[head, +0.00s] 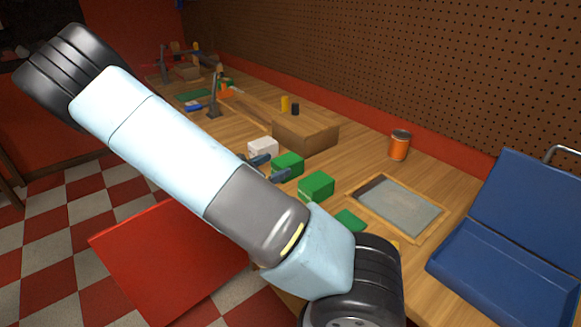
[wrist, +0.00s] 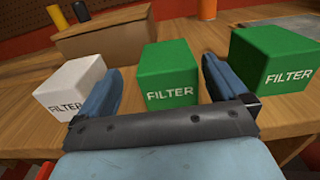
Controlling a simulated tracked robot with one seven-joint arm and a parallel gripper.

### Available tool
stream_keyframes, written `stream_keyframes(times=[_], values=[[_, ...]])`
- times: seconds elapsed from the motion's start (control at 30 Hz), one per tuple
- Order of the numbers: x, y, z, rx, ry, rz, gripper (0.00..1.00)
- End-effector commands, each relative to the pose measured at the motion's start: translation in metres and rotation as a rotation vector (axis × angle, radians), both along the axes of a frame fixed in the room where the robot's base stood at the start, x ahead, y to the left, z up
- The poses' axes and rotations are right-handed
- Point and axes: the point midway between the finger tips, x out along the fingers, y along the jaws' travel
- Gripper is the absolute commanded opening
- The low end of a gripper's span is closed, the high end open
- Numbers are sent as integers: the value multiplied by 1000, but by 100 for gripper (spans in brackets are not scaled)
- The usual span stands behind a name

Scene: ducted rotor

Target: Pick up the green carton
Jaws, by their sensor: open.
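A green carton (wrist: 168,78) marked FILTER stands upright on the wooden bench in the wrist view, framed between the two blue fingers of my gripper (wrist: 162,66). The fingers are open, with a gap showing on each side of the carton; I cannot tell how far they reach along it. It also shows in the head view (head: 288,161), just past my gripper (head: 269,167). A second green carton (wrist: 275,60) marked FILTER stands to the right of the right finger, and also shows in the head view (head: 316,184). My arm hides part of the bench.
A white carton (wrist: 70,87) marked FILTER stands close beside the left finger. A brown box (head: 306,135) stands behind the cartons. An orange can (head: 399,145), a framed grey panel (head: 400,208) and a blue case (head: 500,255) lie to the right.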

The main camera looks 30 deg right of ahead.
Motion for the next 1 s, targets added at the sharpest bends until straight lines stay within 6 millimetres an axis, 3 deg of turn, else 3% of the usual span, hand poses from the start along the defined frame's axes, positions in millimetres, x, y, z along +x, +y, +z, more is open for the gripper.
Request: stream_keyframes(times=[0.17,0.5,0.8,1.0], values=[[1,-10,1,0,1,0,100],[5,-51,3,1,-1,-1,100],[5,-55,3,1,-1,1,100],[5,-55,3,1,-1,0,81]])
